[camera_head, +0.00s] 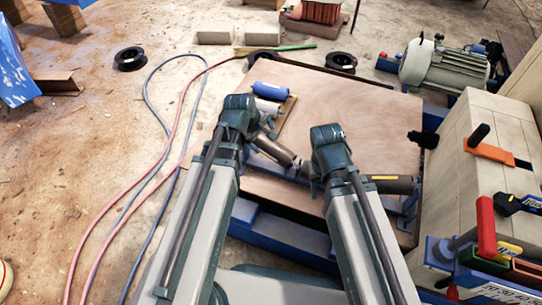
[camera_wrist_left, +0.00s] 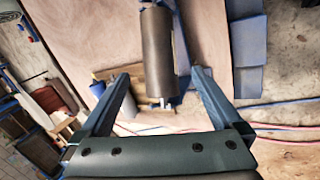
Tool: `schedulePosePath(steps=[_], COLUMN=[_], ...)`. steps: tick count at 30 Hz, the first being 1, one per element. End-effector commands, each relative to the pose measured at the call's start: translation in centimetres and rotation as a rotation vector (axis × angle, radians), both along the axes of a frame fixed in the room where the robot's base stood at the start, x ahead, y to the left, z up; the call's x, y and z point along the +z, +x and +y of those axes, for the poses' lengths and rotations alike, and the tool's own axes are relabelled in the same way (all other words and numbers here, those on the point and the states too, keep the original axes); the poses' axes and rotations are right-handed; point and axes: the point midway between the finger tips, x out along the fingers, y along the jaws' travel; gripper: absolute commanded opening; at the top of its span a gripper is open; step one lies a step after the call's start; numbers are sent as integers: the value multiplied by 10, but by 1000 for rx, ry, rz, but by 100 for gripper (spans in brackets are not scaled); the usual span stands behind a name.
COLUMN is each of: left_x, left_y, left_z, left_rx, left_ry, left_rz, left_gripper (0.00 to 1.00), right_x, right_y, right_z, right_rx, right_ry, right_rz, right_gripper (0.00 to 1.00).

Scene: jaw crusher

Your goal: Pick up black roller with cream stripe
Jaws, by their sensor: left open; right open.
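A dark roller (camera_head: 275,150) lies by my left gripper (camera_head: 265,130) at the panel's left side. In the left wrist view this roller (camera_wrist_left: 158,50) has its near end between the open fingers of my left gripper (camera_wrist_left: 160,76), with a gap on each side. No stripe shows on it. A second dark roller (camera_head: 398,186) with a yellow-cream mark lies to the right of my right gripper (camera_head: 322,178). My right gripper is open, its fingers partly hidden by the wrist; whether it touches anything is unclear.
A blue roller (camera_head: 270,91) and a pale roller (camera_head: 266,107) lie beyond my left gripper. The wooden panel (camera_head: 345,110) is clear in its middle. A wooden bench with clamps (camera_head: 487,150) stands at the right, a motor (camera_head: 443,66) behind it. Hoses (camera_head: 183,125) cross the floor.

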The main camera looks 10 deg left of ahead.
Motion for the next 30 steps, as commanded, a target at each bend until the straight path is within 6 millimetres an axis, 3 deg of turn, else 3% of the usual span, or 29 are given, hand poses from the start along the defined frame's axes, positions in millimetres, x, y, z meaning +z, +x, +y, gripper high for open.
schedulePosePath(steps=[10, 24, 30], left_x=[-10, -73, -81], left_y=[4, 29, 34], left_z=[0, -10, -13], left_rx=[11, 10, 10], left_ry=[-5, -6, -6], left_rz=[-2, -2, -2], left_gripper=[100, 100, 100], right_x=[-10, -73, -82], right_y=[0, 0, 0], right_z=[0, 1, 1], right_rx=[1, 11, 14], right_ry=[0, 4, 7], right_rz=[0, -1, -1], right_gripper=[50, 50, 50])
